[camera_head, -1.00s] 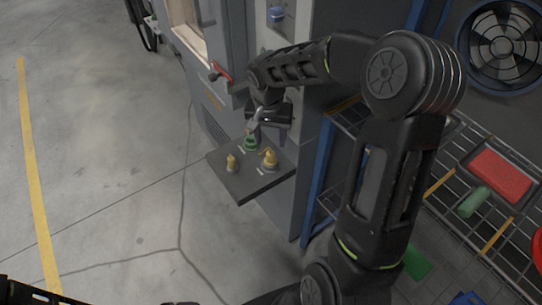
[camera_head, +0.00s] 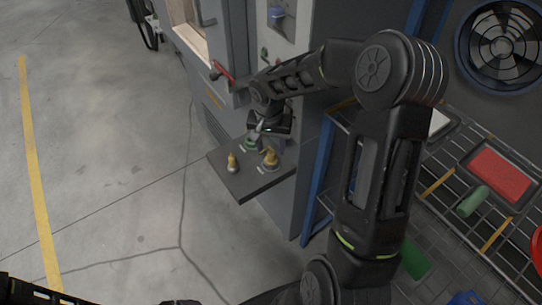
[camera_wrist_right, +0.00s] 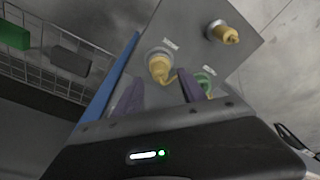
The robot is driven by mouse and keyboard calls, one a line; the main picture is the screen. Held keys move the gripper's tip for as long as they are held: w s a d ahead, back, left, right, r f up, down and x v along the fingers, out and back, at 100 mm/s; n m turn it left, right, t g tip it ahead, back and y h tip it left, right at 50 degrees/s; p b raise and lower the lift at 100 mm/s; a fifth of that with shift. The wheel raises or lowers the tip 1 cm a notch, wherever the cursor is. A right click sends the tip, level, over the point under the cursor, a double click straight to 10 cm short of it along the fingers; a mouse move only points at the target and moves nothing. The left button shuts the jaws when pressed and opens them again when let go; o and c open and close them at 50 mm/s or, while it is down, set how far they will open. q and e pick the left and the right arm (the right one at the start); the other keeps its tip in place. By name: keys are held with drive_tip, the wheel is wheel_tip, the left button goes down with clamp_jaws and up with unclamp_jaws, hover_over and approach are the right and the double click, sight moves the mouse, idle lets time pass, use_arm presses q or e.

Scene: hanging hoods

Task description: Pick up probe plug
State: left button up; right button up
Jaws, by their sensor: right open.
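A grey shelf panel (camera_head: 238,187) juts from the cabinet and carries several fittings. A small yellow plug (camera_head: 232,162) stands at its left, and a larger yellow plug (camera_head: 270,157) stands at its right on a pale round base. A green-based fitting (camera_head: 250,143) sits behind them, partly hidden by my gripper. Which one is the probe plug I cannot tell. My right gripper (camera_head: 267,138) is just above the panel's back. In the wrist view its purple fingers (camera_wrist_right: 160,92) are apart, with the larger yellow plug (camera_wrist_right: 159,65) beyond the gap between them. The green-based fitting (camera_wrist_right: 204,82) is beside the right finger.
The grey cabinet has a red handle (camera_head: 222,73) above the panel. The floor on the left is open.

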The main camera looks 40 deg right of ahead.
sight(271, 151)
drive_tip(key=f, duration=0.3)
drive_tip(key=shift+w+d+f, duration=0.2)
drive_tip(key=shift+w+f, duration=0.05)
drive_tip(key=shift+f, duration=0.05)
drive_tip(key=shift+c, duration=0.3)
clamp_jaws()
idle(0.4)
